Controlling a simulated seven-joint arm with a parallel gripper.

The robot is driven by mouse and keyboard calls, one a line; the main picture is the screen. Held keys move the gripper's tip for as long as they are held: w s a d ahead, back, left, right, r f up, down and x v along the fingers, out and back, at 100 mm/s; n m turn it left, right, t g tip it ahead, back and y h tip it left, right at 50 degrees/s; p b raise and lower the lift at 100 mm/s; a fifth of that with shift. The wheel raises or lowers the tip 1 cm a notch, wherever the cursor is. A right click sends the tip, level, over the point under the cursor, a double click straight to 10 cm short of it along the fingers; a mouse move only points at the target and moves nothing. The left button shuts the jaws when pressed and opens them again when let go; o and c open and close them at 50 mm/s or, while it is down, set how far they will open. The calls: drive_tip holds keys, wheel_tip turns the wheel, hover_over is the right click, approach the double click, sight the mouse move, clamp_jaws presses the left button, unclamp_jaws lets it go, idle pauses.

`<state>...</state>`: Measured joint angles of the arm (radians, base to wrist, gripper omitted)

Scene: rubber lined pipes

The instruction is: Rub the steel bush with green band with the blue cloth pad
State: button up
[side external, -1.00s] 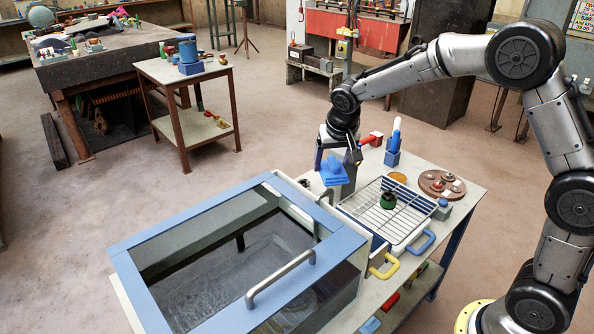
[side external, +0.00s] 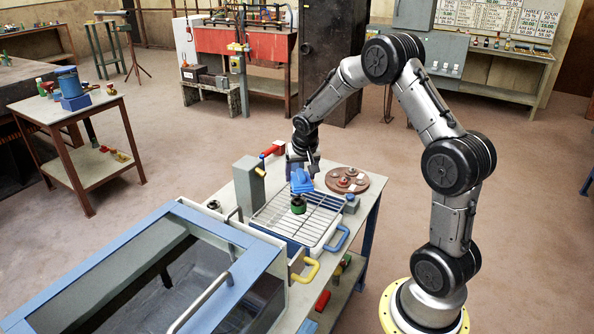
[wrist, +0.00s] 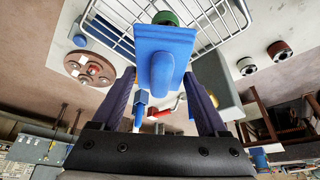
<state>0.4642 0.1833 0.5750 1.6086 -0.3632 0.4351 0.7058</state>
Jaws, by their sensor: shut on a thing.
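My gripper (side external: 303,170) is shut on the blue cloth pad (side external: 301,184). In the wrist view, the pad (wrist: 178,40) has a raised blue grip between the two dark fingers of my gripper (wrist: 160,76). The steel bush with green band (side external: 298,205) stands on the wire rack (side external: 275,222). The pad is just behind and above the bush in the side view. In the wrist view, the bush (wrist: 166,18) shows at the pad's far edge, partly hidden by it. I cannot tell whether pad and bush touch.
A brown disc (side external: 333,186) with several small parts is to the right. A grey block (side external: 247,186) stands to the left. A glass-sided tank (side external: 222,293) is at front left.

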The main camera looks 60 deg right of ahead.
sight(300, 198)
drive_tip(key=shift+f, duration=3.4)
drive_tip(key=shift+w+r, duration=0.25)
drive_tip(key=shift+w, duration=0.3)
drive_tip(key=shift+c, duration=0.6)
drive_tip(key=shift+w+f, duration=0.2)
drive_tip(key=shift+w, duration=0.7)
drive_tip(key=shift+s, duration=1.4)
drive_tip(key=shift+w, duration=1.4)
drive_tip(key=shift+s, duration=1.35)
drive_tip(key=shift+w, duration=1.25)
drive_tip(key=shift+s, duration=1.2)
drive_tip(key=shift+s+r, duration=0.15)
drive_tip(key=shift+s, duration=0.05)
drive_tip(key=shift+r, duration=3.95)
